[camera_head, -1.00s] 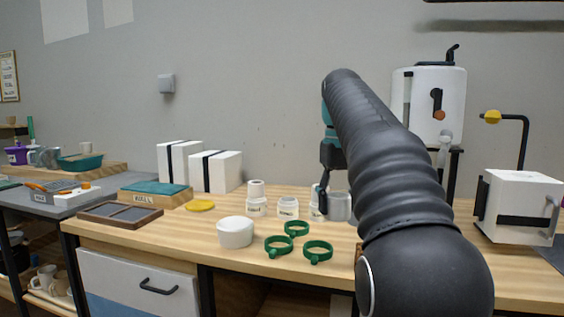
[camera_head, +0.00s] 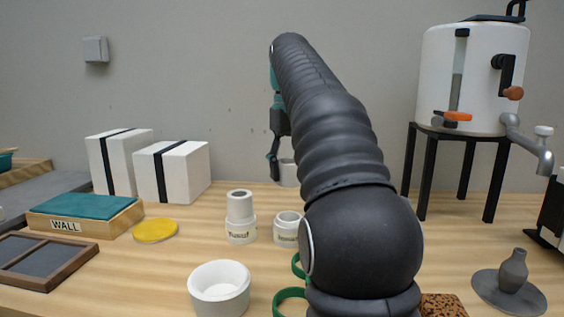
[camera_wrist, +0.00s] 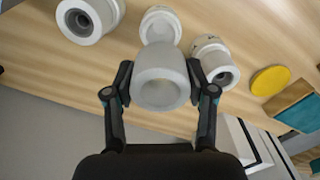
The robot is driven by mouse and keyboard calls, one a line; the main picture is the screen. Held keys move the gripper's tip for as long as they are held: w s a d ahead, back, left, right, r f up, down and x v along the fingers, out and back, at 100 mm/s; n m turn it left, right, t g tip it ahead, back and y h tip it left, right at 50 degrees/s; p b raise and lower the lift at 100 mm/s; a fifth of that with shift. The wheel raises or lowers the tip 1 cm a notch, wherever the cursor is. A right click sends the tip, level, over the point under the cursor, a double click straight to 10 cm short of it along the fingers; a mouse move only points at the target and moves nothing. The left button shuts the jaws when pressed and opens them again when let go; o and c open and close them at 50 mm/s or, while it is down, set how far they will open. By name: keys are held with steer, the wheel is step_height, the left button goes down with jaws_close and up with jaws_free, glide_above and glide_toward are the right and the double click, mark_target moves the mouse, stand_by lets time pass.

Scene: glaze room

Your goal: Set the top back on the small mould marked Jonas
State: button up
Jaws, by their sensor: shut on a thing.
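My gripper (camera_head: 279,150) is shut on a pale grey hollow mould top (camera_wrist: 162,92), held between both fingertips in the wrist view. The head view shows it partly behind my arm, appearing above the bench. A small white mould (camera_head: 286,231) with an open round mouth has a partly hidden label that seems to read Jonas; I take it as the middle mould (camera_wrist: 160,22) in the wrist view. To its left stands the mould marked Yusuf (camera_head: 240,232) with a narrower top on it. A third mould (camera_wrist: 90,18) shows in the wrist view; my arm hides it in the head view.
A white bowl (camera_head: 219,290) and green rings (camera_head: 290,297) stand in front. A yellow disc (camera_head: 155,230), a WALL box (camera_head: 85,218) and strapped white blocks (camera_head: 172,172) are left. A white tank (camera_head: 470,75) on a black stand and a grey vase (camera_head: 512,270) are right.

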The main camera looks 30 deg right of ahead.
steer(key=shift+s+a+f, duration=0.1)
steer(key=shift+f, duration=1.2)
steer(key=shift+f+b, duration=1.05)
steer(key=shift+f, duration=0.45)
steer(key=shift+s+f, duration=0.15)
steer(key=shift+f, duration=0.25)
steer(key=shift+f+p, duration=0.4)
steer(key=shift+f, duration=0.1)
stand_by(0.6)
steer(key=o, duration=1.7)
steer(key=shift+c, duration=0.2)
steer(key=shift+r+p, duration=0.65)
steer(key=shift+r, duration=3.35)
